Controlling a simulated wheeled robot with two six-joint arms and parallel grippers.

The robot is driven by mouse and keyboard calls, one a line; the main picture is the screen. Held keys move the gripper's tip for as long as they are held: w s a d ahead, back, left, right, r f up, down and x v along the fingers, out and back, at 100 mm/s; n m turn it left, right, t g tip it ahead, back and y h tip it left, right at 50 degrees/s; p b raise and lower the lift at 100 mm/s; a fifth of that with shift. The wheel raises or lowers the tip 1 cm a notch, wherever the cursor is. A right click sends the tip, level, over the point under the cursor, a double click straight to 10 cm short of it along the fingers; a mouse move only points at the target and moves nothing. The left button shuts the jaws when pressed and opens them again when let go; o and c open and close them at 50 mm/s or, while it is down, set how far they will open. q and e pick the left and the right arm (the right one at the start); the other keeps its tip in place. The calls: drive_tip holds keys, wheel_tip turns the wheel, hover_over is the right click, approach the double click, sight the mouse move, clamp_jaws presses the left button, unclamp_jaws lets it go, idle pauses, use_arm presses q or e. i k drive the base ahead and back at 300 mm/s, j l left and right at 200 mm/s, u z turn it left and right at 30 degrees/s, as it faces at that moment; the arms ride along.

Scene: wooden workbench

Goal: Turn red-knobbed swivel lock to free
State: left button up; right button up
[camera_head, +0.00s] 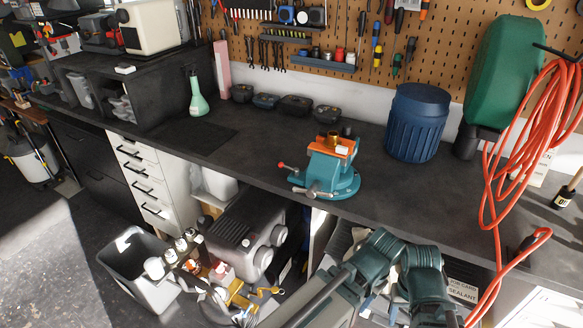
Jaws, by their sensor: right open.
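A teal bench vise (325,172) with orange jaws stands on its round swivel base near the front edge of the dark workbench (270,150). A small brass piece (333,136) sits at the top of its jaws. The red knob (281,165) of the swivel lock sticks out to the left of the vise on a short rod. A grey handle (308,191) is at the vise's front. My right arm (375,250) is low in front of the bench, apart from the vise. Its gripper is open, but its fingertips are not clear. My left gripper is not in view.
A blue ribbed barrel (416,122) stands right of the vise. A green flask (198,95) and several dark containers (294,105) stand behind to the left. An orange hose (500,170) hangs at the right. The bench left of the vise is largely clear.

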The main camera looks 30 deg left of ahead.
sight(296, 170)
drive_tip(key=j+u, duration=0.35)
drive_tip(key=j, duration=1.05)
drive_tip(key=i, duration=0.05)
